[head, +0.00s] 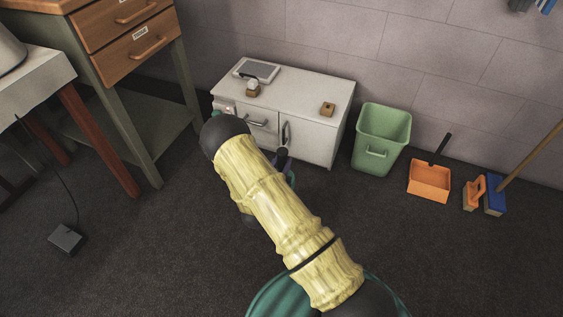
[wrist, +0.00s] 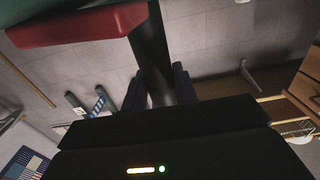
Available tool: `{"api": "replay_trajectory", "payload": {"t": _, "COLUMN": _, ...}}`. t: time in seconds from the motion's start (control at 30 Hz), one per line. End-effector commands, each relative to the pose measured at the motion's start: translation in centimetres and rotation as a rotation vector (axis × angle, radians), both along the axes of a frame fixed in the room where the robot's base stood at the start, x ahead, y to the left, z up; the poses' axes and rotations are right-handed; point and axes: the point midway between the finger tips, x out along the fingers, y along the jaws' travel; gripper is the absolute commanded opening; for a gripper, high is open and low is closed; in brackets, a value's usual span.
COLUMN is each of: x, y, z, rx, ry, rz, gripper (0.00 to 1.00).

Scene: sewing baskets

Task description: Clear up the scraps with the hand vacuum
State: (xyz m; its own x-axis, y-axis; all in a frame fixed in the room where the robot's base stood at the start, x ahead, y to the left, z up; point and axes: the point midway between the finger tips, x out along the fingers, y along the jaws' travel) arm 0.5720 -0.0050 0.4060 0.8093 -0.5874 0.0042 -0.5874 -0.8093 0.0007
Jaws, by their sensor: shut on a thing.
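In the wrist view my gripper (wrist: 160,84) has its two dark fingers closed on a black bar-like handle (wrist: 152,35). The handle joins a body with a red part (wrist: 75,25) and a dark green part at the top left. This looks like the hand vacuum, though only part of it shows. In the head view my arm covers most of the gripper; a dark piece shows just past it, in front of the white cabinet (head: 318,142). No scraps can be made out in either view.
A green bin (head: 382,140), an orange dustpan (head: 429,181) and an orange-handled brush (head: 475,192) stand right of the cabinet. A table and a wooden drawer unit (head: 130,40) are at left.

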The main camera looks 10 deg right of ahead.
Motion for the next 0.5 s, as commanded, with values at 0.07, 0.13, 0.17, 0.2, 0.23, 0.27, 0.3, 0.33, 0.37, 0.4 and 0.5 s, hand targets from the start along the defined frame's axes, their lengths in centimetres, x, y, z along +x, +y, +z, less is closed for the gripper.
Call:
{"api": "replay_trajectory", "payload": {"t": 0.07, "x": -0.1, "y": 0.1, "z": -1.7, "rx": -0.001, "ry": -0.008, "rz": -0.023, "gripper": 0.00}}
{"api": "replay_trajectory", "payload": {"t": 0.13, "x": -0.3, "y": 0.2, "z": -2.6, "rx": -0.002, "ry": -0.008, "rz": -0.045, "gripper": 0.00}}
{"api": "replay_trajectory", "payload": {"t": 0.17, "x": -0.4, "y": 0.3, "z": -3.1, "rx": -0.002, "ry": -0.008, "rz": -0.054, "gripper": 0.00}}
{"api": "replay_trajectory", "payload": {"t": 0.2, "x": -0.6, "y": 0.3, "z": -3.6, "rx": -0.003, "ry": -0.008, "rz": -0.067, "gripper": 0.00}}
{"api": "replay_trajectory", "payload": {"t": 0.23, "x": -0.7, "y": 0.4, "z": -4.1, "rx": -0.002, "ry": -0.008, "rz": -0.075, "gripper": 0.00}}
{"api": "replay_trajectory", "payload": {"t": 0.27, "x": -0.8, "y": 0.4, "z": -4.5, "rx": -0.003, "ry": -0.009, "rz": -0.085, "gripper": 0.00}}
{"api": "replay_trajectory", "payload": {"t": 0.3, "x": -0.9, "y": 0.5, "z": -5.0, "rx": -0.002, "ry": -0.010, "rz": -0.097, "gripper": 0.00}}
{"api": "replay_trajectory", "payload": {"t": 0.33, "x": -1.0, "y": 0.5, "z": -5.4, "rx": -0.002, "ry": -0.010, "rz": -0.106, "gripper": 0.00}}
{"api": "replay_trajectory", "payload": {"t": 0.37, "x": -1.1, "y": 0.5, "z": -5.8, "rx": -0.002, "ry": -0.010, "rz": -0.114, "gripper": 0.00}}
{"api": "replay_trajectory", "payload": {"t": 0.4, "x": -1.2, "y": 0.6, "z": -6.2, "rx": -0.002, "ry": -0.009, "rz": -0.124, "gripper": 0.00}}
{"api": "replay_trajectory", "payload": {"t": 0.5, "x": -1.5, "y": 0.7, "z": -6.9, "rx": -0.003, "ry": -0.009, "rz": -0.144, "gripper": 0.00}}
